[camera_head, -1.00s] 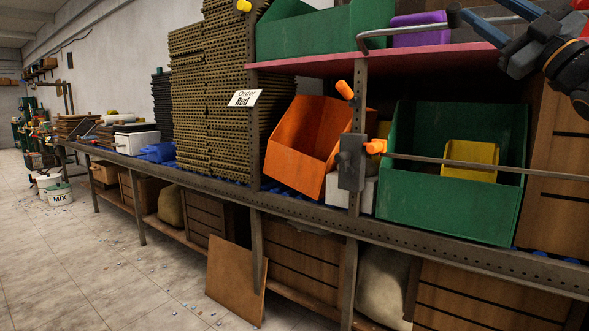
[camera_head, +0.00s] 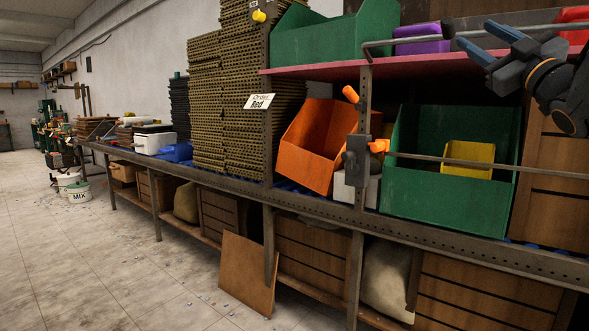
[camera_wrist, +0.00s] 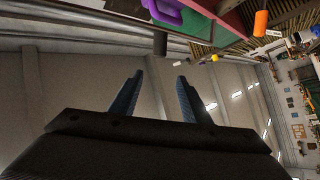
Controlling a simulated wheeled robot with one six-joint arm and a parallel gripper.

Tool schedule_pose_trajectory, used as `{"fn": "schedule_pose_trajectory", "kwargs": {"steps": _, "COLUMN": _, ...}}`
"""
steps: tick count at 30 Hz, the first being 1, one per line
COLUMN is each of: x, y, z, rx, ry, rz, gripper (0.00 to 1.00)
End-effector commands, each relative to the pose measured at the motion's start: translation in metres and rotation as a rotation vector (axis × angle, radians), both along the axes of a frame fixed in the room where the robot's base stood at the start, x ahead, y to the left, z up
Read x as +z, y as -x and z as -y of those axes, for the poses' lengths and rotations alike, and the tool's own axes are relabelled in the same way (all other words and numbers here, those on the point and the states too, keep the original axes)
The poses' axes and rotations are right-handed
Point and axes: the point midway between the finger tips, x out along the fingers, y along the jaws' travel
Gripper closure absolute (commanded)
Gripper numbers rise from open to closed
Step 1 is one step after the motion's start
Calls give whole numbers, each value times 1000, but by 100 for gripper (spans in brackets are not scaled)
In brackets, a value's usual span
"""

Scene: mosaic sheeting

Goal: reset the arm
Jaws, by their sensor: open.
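My gripper (camera_head: 482,42) is at the upper right of the head view, in front of the upper shelf. Its two blue-grey fingers are spread apart and point left. In the wrist view my gripper (camera_wrist: 158,82) shows both fingers apart with nothing between them. Part of my arm runs off the right edge of the head view.
A pink shelf (camera_head: 318,70) carries a green bin (camera_head: 335,40) and a purple bin (camera_head: 418,40). Below are an orange bin (camera_head: 310,145) and a larger green bin (camera_head: 430,205). A metal rod (camera_head: 440,162) crosses in front. Open floor (camera_head: 110,260) lies left.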

Motion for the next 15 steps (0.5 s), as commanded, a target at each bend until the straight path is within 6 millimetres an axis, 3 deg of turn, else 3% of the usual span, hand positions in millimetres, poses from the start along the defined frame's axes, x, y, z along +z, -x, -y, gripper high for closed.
{"fn": "schedule_pose_trajectory", "kwargs": {"steps": 5, "x": -37, "y": -28, "z": -14, "rx": -51, "ry": -99, "rz": -135, "gripper": 57}}
{"fn": "schedule_pose_trajectory", "kwargs": {"steps": 8, "x": -71, "y": -43, "z": -26, "rx": -90, "ry": -169, "rz": -252, "gripper": 57}}
{"fn": "schedule_pose_trajectory", "kwargs": {"steps": 12, "x": -147, "y": -58, "z": -56, "rx": -151, "ry": -283, "rz": -495, "gripper": 57}}
{"fn": "schedule_pose_trajectory", "kwargs": {"steps": 15, "x": -211, "y": -54, "z": -84, "rx": -189, "ry": -351, "rz": -694, "gripper": 57}}
